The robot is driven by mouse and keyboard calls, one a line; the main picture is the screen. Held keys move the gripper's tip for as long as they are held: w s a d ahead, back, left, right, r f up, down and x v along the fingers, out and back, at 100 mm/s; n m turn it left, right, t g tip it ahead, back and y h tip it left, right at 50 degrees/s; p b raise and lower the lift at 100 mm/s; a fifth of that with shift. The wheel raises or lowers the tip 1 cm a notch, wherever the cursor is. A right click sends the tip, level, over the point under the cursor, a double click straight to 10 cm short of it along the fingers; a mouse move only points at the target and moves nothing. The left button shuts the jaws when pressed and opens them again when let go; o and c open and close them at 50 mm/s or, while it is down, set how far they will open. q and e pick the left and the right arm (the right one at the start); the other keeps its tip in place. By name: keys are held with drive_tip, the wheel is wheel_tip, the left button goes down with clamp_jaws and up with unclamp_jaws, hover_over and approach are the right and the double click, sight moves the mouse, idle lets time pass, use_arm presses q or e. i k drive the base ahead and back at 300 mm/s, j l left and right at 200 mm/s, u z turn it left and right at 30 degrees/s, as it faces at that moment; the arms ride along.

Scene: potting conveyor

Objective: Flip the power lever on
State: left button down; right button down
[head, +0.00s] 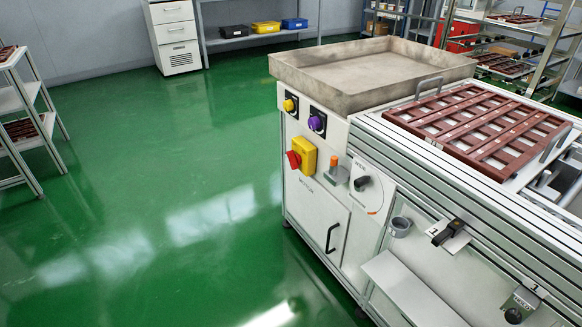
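Several controls sit on the white conveyor machine (320,215) at the right of the head view. A black lever handle (361,183) sits on a white plate with an orange-red arc on its front. A yellow box (305,152) with a red rotary handle (293,160) is to its left. I cannot tell from the labels which one is the power lever, nor whether it is on. A black lever (448,232) sits on a plate lower right, and another dark fitting (520,303) is at the bottom right edge. Neither gripper is in view.
Yellow (289,105) and purple (317,122) knobs sit under a beige tray (370,75). A red-brown grid tray (478,122) lies on the conveyor. A white shelf (412,290) juts out low in front. Green floor (150,200) is open to the left.

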sight(295, 160)
drive_tip(key=i+j, duration=0.85)
drive_tip(key=i, duration=0.2)
drive_tip(key=i+j+z, duration=0.15)
drive_tip(key=z, duration=1.65)
